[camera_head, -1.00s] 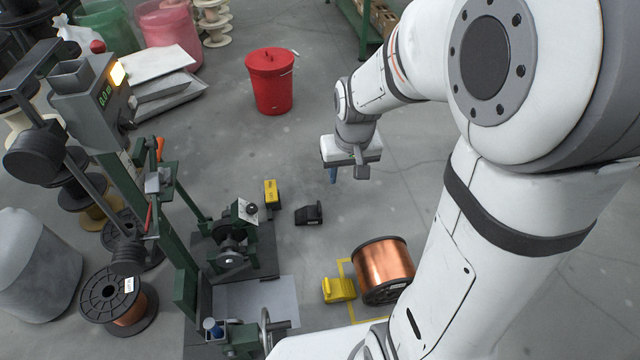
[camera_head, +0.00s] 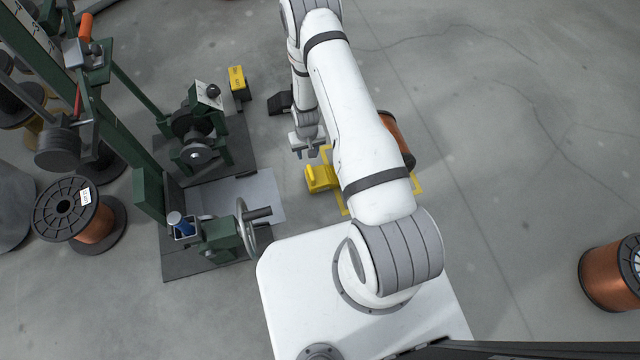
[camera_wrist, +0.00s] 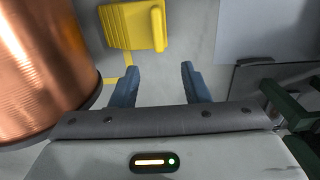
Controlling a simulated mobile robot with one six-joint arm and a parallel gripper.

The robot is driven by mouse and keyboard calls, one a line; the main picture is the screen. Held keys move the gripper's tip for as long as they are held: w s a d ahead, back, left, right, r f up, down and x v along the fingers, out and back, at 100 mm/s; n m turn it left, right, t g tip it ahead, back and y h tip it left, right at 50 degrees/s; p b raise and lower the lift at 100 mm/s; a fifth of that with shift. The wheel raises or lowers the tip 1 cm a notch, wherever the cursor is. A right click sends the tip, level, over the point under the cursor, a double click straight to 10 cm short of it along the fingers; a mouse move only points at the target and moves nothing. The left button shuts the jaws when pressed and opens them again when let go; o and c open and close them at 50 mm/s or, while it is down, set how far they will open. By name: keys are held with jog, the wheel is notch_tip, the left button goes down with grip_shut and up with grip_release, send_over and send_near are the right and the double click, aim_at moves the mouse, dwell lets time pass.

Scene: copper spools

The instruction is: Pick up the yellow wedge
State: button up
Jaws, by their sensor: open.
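The yellow wedge (camera_head: 321,178) lies on the floor beside a copper spool, left of my arm in the head view. In the wrist view the yellow wedge (camera_wrist: 134,27) is at the top, with a raised rounded bar along its right side. My gripper (camera_wrist: 158,78) is open and empty, its two blue fingers spread and pointing toward the wedge, with a gap between them and it. In the head view my gripper (camera_head: 305,148) is just above the wedge in the picture, its fingers hard to make out.
The copper spool (camera_wrist: 42,62) stands close on the wedge's left in the wrist view; in the head view my arm partly hides it (camera_head: 396,138). A green winding machine (camera_head: 197,130) stands to the left. A black wedge (camera_head: 280,103) lies near my arm. Another spool (camera_head: 608,275) is far right.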

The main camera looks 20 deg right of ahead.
aim_at(311, 172)
jog(key=f, duration=0.2)
jog(key=s+f+b, duration=0.1)
jog(key=f, duration=0.4)
jog(key=shift+s+f+b, duration=0.2)
jog(key=shift+f+b, duration=0.15)
jog(key=shift+f, duration=0.05)
notch_tip(311, 172, down, 5)
jog(key=b, duration=0.2)
jog(key=shift+d+f+b, duration=0.15)
jog(key=shift+b, duration=0.25)
grip_shut()
dwell(0.4)
